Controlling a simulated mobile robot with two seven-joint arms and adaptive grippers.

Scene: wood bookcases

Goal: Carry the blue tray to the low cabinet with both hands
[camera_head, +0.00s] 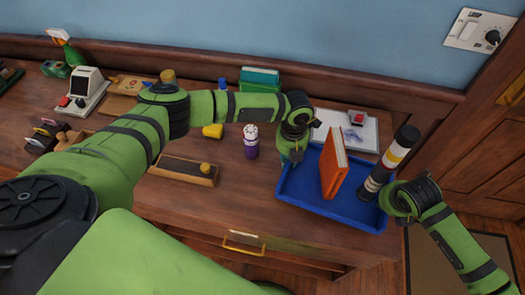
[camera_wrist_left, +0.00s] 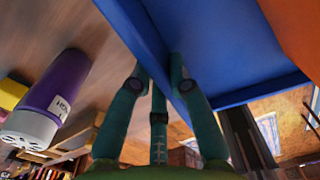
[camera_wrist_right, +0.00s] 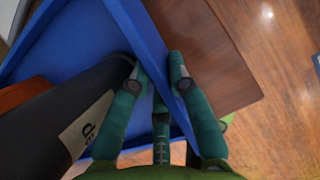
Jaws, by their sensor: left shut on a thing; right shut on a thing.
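The blue tray (camera_head: 318,199) is at the right end of the wooden cabinet top in the head view. I cannot tell whether the tray touches the top.
A purple bottle (camera_head: 251,142) and a wooden box (camera_head: 184,170) stand left of the tray on the cabinet top (camera_head: 262,190). A white board with a red-topped item (camera_head: 355,119) lies behind it. A wooden door (camera_head: 490,150) is at the right.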

